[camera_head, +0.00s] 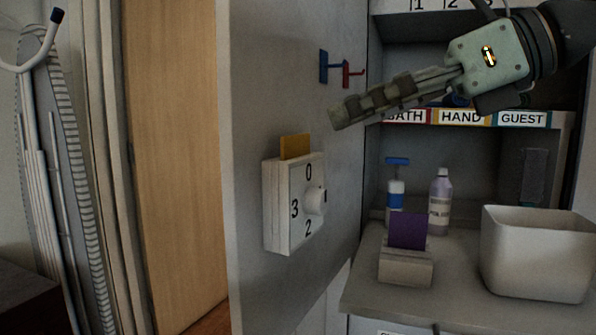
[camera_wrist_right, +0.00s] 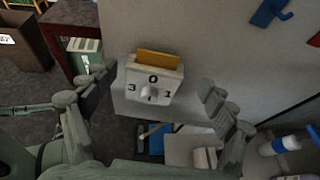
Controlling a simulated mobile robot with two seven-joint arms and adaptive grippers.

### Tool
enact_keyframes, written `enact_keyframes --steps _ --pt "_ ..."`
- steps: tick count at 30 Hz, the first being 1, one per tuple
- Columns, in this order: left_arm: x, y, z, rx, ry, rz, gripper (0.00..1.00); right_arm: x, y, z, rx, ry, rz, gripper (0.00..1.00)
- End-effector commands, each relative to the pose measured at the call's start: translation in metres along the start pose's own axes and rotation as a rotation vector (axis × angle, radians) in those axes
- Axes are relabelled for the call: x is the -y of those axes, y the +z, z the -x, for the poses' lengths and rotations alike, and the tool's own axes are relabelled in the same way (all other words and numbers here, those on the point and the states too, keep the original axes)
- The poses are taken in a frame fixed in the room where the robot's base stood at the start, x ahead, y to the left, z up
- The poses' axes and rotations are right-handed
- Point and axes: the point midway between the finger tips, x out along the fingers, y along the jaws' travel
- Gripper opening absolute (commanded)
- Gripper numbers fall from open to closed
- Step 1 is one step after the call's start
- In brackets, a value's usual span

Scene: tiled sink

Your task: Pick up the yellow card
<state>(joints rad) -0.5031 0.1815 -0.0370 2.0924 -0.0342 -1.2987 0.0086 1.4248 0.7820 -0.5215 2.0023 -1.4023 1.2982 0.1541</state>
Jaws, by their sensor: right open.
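The yellow card (camera_head: 295,147) stands upright in the top of a white dial box (camera_head: 275,212) on the grey panel, with its upper part showing. The lower part is hidden inside the box. It also shows in the right wrist view (camera_wrist_right: 158,60), above the dial and between my spread fingers. My right gripper (camera_head: 338,115) is open and empty, up and to the right of the card in the head view, apart from it. Its fingers frame the box in the wrist view (camera_wrist_right: 157,78). My left gripper is not in view.
Blue and red hooks (camera_head: 324,67) stick out from the panel above the box. On the shelf at right are a purple card (camera_head: 408,231) in a holder (camera_head: 405,268), a lilac bottle (camera_head: 440,205), a blue-capped bottle (camera_head: 396,190) and a white bin (camera_head: 535,260).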

Motion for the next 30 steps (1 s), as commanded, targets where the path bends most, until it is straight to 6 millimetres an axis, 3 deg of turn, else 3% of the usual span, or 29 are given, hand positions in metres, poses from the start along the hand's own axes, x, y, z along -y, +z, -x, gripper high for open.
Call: enact_keyframes --steps 7,16,25,30 --pt "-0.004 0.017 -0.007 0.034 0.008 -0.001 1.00 -0.001 0.001 -0.027 -0.001 0.005 -0.001 0.84" --pt "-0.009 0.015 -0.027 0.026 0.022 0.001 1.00 0.000 0.002 -0.069 0.000 0.004 0.000 0.84" --pt "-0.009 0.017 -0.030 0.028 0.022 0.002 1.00 0.001 0.000 -0.076 0.000 0.001 -0.001 0.84" --pt "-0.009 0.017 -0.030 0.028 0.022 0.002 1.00 0.001 0.000 -0.076 0.000 0.001 -0.001 0.66"
